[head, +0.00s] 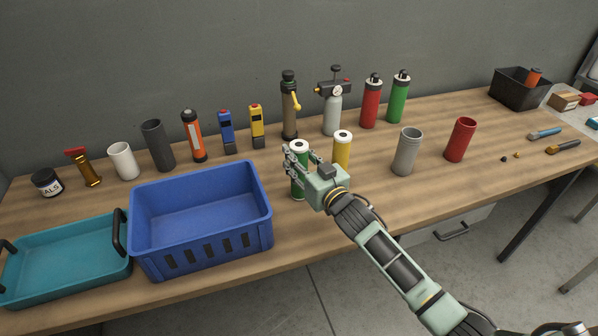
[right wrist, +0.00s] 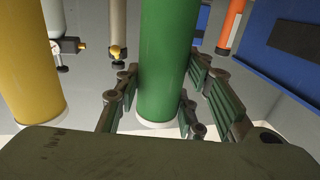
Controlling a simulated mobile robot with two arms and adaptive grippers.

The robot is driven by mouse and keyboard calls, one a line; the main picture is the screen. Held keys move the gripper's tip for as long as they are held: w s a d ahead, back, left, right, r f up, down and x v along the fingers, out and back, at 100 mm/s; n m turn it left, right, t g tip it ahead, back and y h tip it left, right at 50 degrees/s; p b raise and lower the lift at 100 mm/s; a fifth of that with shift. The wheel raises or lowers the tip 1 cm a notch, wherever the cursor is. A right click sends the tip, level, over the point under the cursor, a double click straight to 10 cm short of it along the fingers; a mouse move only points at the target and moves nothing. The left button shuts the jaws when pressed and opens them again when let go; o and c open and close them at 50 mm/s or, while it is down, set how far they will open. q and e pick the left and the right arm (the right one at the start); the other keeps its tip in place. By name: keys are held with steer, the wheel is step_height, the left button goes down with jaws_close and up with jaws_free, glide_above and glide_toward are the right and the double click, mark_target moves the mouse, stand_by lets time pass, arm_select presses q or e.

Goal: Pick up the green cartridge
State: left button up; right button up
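The green cartridge (head: 298,188), with a white top, stands upright on the wooden bench just right of the blue crate. My right gripper (head: 300,165) is at it, and its fingers partly hide the cartridge's upper body in the head view. In the right wrist view the green cartridge (right wrist: 163,65) stands between the finger pads, with fingers (right wrist: 160,100) on both sides. The fingers look spread, with a small gap at the left side; contact on the right side is unclear. My left gripper is not in view.
A yellow cartridge (head: 342,150) stands close to the right of my gripper. The blue crate (head: 201,235) and a teal tray (head: 65,272) are at left. A grey cup (head: 407,155) and red cup (head: 460,142) stand at right. Bottles and tools line the back.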

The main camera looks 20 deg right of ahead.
jaws_close()
steer(key=shift+r, duration=0.1)
